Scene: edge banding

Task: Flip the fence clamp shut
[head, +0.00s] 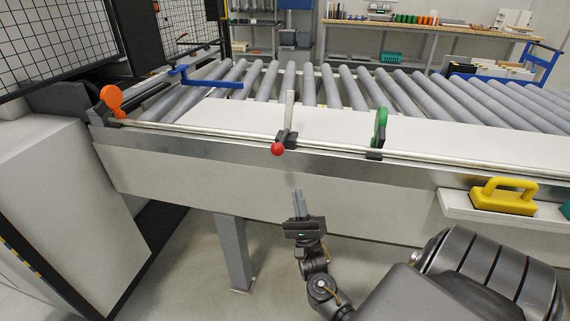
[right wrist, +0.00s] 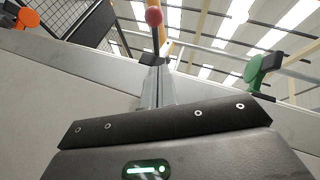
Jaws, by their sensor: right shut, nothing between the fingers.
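The fence clamp is a black block (head: 288,141) with a red ball knob (head: 278,149), on the metal rail at the conveyor's front edge. The knob sticks out toward me. A narrow pale fence bar (head: 289,110) runs back from the clamp over the white board. My right gripper (head: 298,193) is shut and empty, pointing up, below the clamp in front of the conveyor's side panel. In the right wrist view its fingers (right wrist: 155,87) point toward the black clamp, with the red knob (right wrist: 153,17) beyond them. They appear apart from the knob. My left gripper is not in view.
An orange knob (head: 111,98) sits at the rail's left end and a green paddle (head: 380,127) right of the clamp. A yellow-handled block (head: 503,196) rests on a shelf at right. Rollers (head: 350,88) lie behind the white board (head: 240,117).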

